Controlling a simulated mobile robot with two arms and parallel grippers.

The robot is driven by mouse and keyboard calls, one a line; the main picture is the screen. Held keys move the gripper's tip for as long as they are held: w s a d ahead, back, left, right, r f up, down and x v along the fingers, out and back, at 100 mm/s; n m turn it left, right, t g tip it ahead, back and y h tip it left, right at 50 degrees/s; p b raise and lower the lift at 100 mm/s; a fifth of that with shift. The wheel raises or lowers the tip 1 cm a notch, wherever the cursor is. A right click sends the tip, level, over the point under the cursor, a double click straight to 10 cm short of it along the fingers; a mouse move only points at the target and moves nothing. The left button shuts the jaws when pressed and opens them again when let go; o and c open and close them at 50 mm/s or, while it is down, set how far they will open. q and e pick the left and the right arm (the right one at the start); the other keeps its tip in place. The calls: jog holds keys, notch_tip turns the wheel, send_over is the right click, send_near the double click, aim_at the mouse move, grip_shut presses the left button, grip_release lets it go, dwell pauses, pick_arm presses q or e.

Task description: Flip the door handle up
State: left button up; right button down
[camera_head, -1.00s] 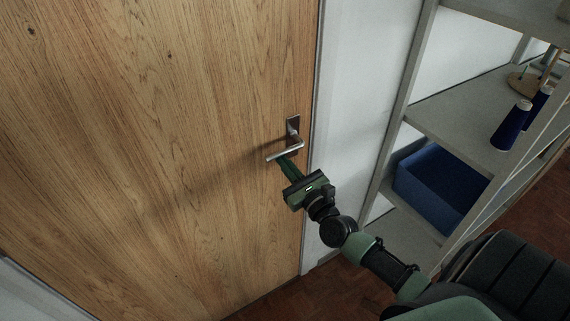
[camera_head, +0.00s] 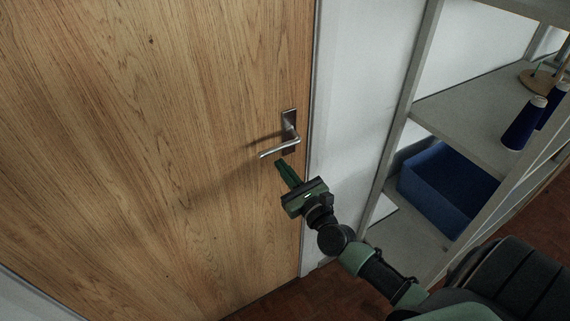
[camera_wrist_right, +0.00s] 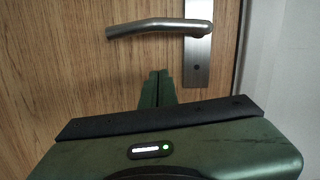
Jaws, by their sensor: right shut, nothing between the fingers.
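The metal door handle (camera_head: 279,149) sticks out to the left from its upright plate (camera_head: 289,122) near the right edge of the wooden door (camera_head: 170,130). The lever lies roughly level, and in the right wrist view the lever (camera_wrist_right: 150,27) crosses above the fingers, with its plate (camera_wrist_right: 197,60) to the right. My right gripper (camera_head: 280,163) is shut and empty, its tips just below the lever with a small gap in the picture. The fingers also show in the right wrist view (camera_wrist_right: 158,74), pointing at the door. My left gripper is not in view.
A white wall strip (camera_head: 360,90) lies between door and shelf. The door surface left of the handle is clear.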

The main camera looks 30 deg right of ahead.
jog(key=s+b, duration=0.2)
jog(key=s, duration=0.6)
jog(key=shift+s+a+f, duration=0.2)
jog(key=shift+s+a, duration=0.05)
jog(key=shift+a, duration=0.15)
jog(key=s+a+f+n+g, duration=0.1)
jog(key=s+f+n+g, duration=0.35)
jog(key=f, duration=0.75)
jog(key=s+f+n+g, duration=0.2)
jog(key=f+n, duration=0.6)
jog(key=f, duration=0.4)
jog(key=s+a+f+n+g, duration=0.1)
jog(key=s+f+n+g, duration=0.4)
jog(key=f, duration=0.8)
jog(key=s+a+f+n+g, duration=0.3)
jog(key=s+f+n, duration=0.6)
jog(key=s, duration=0.4)
jog(key=s+a+f+n+g, duration=0.3)
jog(key=s+f+n, duration=0.7)
jog(key=s, duration=0.4)
jog(key=shift+s+g, duration=0.3)
jog(key=shift+g, duration=0.15)
